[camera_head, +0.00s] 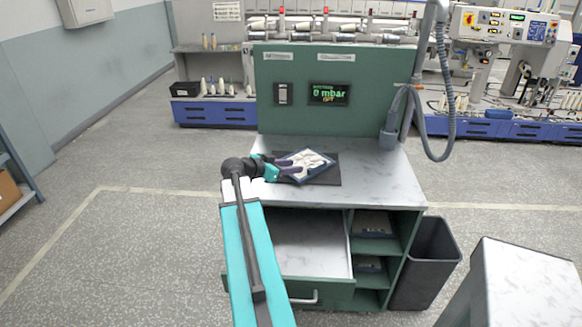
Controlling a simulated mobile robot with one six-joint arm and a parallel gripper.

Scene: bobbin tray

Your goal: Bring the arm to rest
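My arm reaches up from the bottom of the picture, and my gripper (293,168) is over the worktop at the left edge of a small blue-rimmed tray (322,174). Pale bobbin-like pieces lie in the tray, which sits turned at an angle on a dark mat (330,181). The dark fingers overlap the tray's left corner in this view. Whether they touch it, and whether they are open or shut, is too small to tell.
The mat lies on a pale worktop (375,165) of a green bench with a display panel (328,94). Below, a drawer (312,245) stands open. A grey hose (450,100) hangs at right. A dark bin (425,262) stands beside the bench. The worktop's right part is clear.

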